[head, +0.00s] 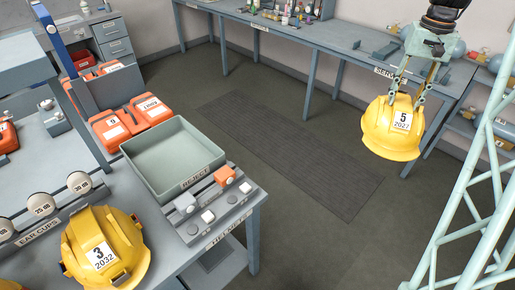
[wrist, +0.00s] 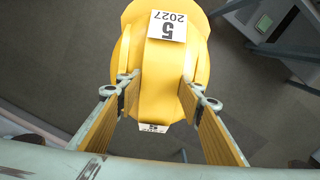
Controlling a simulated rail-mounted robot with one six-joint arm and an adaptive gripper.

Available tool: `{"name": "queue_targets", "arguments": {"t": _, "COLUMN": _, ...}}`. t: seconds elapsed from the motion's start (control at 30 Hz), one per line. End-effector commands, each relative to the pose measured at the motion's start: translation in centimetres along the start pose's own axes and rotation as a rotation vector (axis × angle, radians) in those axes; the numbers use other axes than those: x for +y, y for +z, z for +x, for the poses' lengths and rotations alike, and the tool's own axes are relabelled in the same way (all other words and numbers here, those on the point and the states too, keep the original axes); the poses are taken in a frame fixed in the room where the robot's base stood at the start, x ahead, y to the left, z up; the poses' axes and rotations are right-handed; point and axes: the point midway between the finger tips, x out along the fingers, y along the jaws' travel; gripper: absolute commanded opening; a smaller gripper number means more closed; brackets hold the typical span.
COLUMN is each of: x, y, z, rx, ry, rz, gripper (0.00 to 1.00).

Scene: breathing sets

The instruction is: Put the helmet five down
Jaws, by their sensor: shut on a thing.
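The yellow helmet five (head: 392,128) hangs in the air at the upper right of the head view, its label reading 5 and 2027 or similar. My gripper (head: 405,88) holds it from above, with a finger on each side. In the wrist view the helmet (wrist: 165,75) sits between the two fingertips of my gripper (wrist: 158,92), dome toward the camera. The floor shows below it, and it touches no surface. Its underside is hidden.
A yellow helmet three (head: 105,250) sits on the near left bench by the ear cups (head: 42,204). An empty green reject tray (head: 172,158) stands at that bench's back. Orange cases (head: 132,118) lie beyond. A long bench (head: 330,38) runs along the wall; a pale lattice frame (head: 468,200) stands at right.

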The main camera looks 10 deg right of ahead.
Motion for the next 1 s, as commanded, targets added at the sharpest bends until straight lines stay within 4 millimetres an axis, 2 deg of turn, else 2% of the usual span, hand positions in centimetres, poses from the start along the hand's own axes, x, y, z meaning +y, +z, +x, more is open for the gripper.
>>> {"name": "queue_targets", "arguments": {"t": 0.03, "x": -1.2, "y": -0.3, "z": -0.1, "rx": 0.0, "ry": 0.0, "rz": -0.017, "gripper": 0.0}}
{"name": "queue_targets", "arguments": {"t": 0.5, "x": -10.9, "y": -1.6, "z": 0.0, "rx": 0.0, "ry": 0.0, "rz": -0.153, "gripper": 0.0}}
{"name": "queue_targets", "arguments": {"t": 1.0, "x": -21.7, "y": -1.5, "z": 0.1, "rx": 0.0, "ry": 0.0, "rz": -0.298, "gripper": 0.0}}
